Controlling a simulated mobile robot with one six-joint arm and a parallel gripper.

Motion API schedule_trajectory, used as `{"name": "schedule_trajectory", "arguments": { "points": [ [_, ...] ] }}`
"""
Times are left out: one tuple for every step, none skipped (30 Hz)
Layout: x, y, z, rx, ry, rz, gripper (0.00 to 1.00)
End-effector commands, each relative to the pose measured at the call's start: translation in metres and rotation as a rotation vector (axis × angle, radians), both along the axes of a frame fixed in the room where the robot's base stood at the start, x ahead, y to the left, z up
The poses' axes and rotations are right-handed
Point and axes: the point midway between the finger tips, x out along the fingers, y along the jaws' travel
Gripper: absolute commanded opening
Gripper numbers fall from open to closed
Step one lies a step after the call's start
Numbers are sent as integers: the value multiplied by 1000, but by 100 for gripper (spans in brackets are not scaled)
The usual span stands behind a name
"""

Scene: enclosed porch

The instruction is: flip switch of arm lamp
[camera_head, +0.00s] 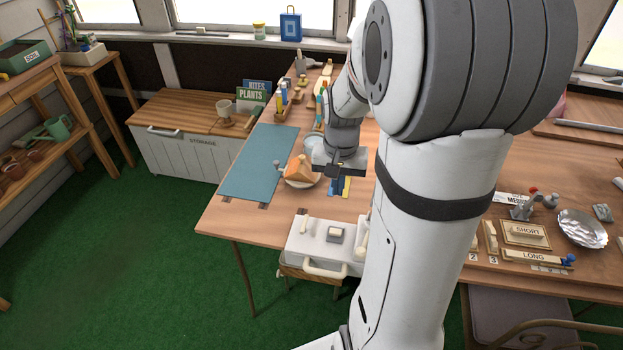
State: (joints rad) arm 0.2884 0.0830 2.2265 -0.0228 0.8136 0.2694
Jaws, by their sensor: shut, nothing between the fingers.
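I cannot pick out an arm lamp or its switch for certain; my own arm covers much of the middle and right of the table. My gripper (336,172) points down over the wooden table (240,223), small and dark in this view. It is shut, with nothing seen in it. Blue and yellow pieces (341,186) show just below the gripper. Whether the fingers touch anything is too small to tell.
A teal mat (258,160) lies left of the dish. A white case (318,243) stands at the table's front edge. Blocks marked SHORT (527,232) and LONG (528,256) and a foil dish (582,229) are at right. A storage chest (180,150) stands behind; green floor at left is clear.

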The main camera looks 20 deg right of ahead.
Motion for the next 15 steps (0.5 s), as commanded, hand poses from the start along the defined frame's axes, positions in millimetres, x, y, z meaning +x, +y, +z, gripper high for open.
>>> {"name": "schedule_trajectory", "arguments": {
  "points": [
    [3,-6,-10,3,12,-20,0],
    [4,-8,-13,4,15,-30,0],
    [5,-10,-16,4,19,-40,0],
    [6,-12,-18,5,21,-45,0],
    [7,-13,-18,5,22,-49,0],
    [7,-13,-19,6,23,-51,0],
    [7,-14,-19,6,23,-52,0],
    [7,-14,-19,6,23,-52,0],
    [7,-14,-19,6,23,-52,0],
    [7,-13,-18,6,23,-52,0],
    [7,-13,-18,6,23,-52,0],
    [7,-13,-18,6,23,-51,0],
    [7,-13,-18,6,23,-51,0],
    [7,-13,-18,6,23,-51,0],
    [7,-13,-19,6,23,-51,0]
  ]
}}
